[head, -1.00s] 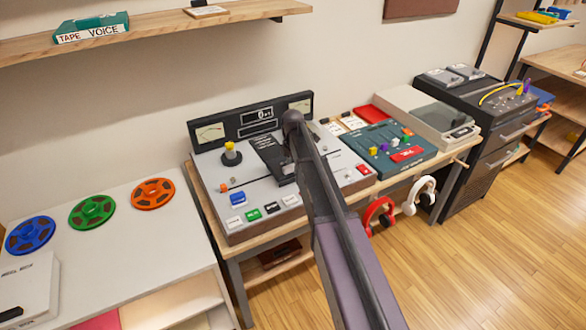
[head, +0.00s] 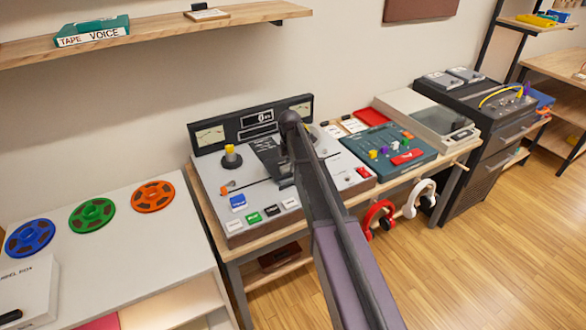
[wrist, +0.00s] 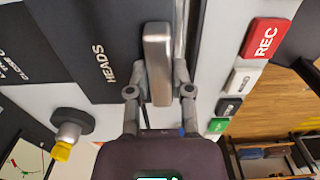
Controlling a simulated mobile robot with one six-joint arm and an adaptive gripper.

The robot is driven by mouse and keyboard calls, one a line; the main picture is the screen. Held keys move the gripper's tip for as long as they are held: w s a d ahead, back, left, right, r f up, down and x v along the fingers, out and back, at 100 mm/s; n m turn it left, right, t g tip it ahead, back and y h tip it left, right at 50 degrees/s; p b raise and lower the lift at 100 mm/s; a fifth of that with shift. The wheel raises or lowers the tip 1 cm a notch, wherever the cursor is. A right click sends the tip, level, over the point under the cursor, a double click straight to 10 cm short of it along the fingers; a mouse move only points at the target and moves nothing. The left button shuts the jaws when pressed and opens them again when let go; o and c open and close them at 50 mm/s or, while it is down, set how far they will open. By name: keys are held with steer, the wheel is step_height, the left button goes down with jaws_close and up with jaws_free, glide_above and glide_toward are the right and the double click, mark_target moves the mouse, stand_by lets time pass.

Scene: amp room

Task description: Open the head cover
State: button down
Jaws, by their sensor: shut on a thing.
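The head cover is a dark panel lettered HEADS (wrist: 85,45) in the wrist view. It also shows as a dark plate (head: 264,151) at the middle of the tape machine (head: 215,185) in the head view, partly behind my arm. A silver bar handle (wrist: 157,62) stands at the cover's edge. My gripper (wrist: 158,88) has one finger on each side of the handle and is shut on it. In the head view my arm hides the gripper and handle. I cannot tell for sure how far the cover is tilted.
A yellow-topped knob (wrist: 64,148) stands near the cover. A red REC button (wrist: 267,38) and other buttons lie on the opposite side. The meter panel (head: 215,133) rises behind the cover. A mixer (head: 385,152) stands to the right, and reels (head: 92,215) lie left.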

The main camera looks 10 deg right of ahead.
steer(key=w+a, duration=0.1)
steer(key=w, duration=0.2)
steer(key=w+a, duration=0.1)
steer(key=w, duration=0.2)
steer(key=w+a, duration=0.1)
steer(key=w, duration=0.2)
steer(key=shift+w, duration=0.35)
steer(key=c, duration=0.5)
jaws_free()
steer(key=shift+s, duration=0.15)
